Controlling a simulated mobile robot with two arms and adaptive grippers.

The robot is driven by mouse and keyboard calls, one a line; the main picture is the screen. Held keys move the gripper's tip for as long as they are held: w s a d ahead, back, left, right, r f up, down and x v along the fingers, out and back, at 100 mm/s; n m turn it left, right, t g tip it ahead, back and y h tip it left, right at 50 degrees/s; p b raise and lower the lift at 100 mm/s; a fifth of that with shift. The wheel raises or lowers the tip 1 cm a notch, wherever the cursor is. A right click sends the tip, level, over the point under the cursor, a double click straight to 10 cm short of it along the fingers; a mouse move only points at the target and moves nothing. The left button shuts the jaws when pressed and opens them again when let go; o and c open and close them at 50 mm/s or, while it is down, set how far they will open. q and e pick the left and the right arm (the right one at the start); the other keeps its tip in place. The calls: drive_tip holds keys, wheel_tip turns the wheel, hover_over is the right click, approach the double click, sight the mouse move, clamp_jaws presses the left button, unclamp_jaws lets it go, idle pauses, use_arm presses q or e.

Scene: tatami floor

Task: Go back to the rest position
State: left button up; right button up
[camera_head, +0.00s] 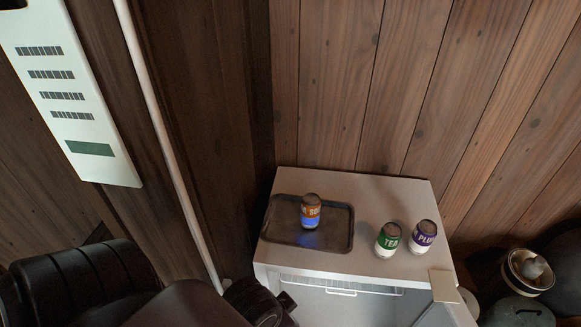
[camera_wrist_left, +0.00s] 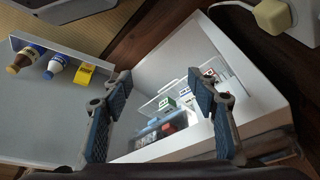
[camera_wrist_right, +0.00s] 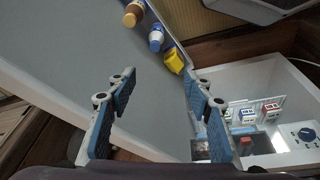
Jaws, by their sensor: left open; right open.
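In the left wrist view my left gripper (camera_wrist_left: 160,110) is open and empty, its two blue-padded fingers spread in front of the open fridge (camera_wrist_left: 180,52). In the right wrist view my right gripper (camera_wrist_right: 155,105) is open and empty, in front of the grey inner side of the fridge door (camera_wrist_right: 70,50). Neither gripper's fingers show clearly in the head view, where a dark part of my arm sits at the bottom left.
On the white fridge top (camera_head: 365,185), a dark tray (camera_head: 280,222) holds an orange-labelled can (camera_head: 311,211). A green-labelled can (camera_head: 388,240) and a purple-labelled can (camera_head: 422,238) stand right of it. Bottles (camera_wrist_right: 156,38) and a yellow carton (camera_wrist_right: 174,62) line the door. Metal pots (camera_head: 528,270) are at the right.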

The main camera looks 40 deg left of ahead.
drive_tip(key=shift+w, duration=0.1)
